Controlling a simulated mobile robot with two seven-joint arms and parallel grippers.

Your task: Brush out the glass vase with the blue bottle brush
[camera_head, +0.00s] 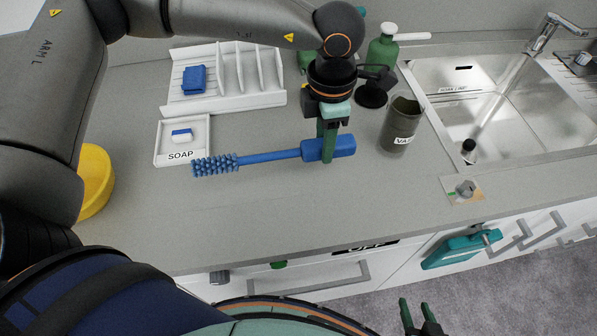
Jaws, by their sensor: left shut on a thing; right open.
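The blue bottle brush (272,156) is held roughly level, its bristle head to the left and its thick handle to the right. My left gripper (327,152) points down and is shut on the handle. I cannot tell how far the brush is above the counter. The glass vase (401,125) is grey-brown, labelled and upright on the counter, to the right of my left gripper and apart from the brush. My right gripper (421,318) is open and empty at the bottom edge, in front of the counter and over the floor.
A white rack (240,98) with a blue sponge and a soap tray (161,161) stand at left. A yellow bowl (97,180) is at far left. A green bottle (383,52) stands behind the vase. The sink (480,95) is at right. The front counter is clear.

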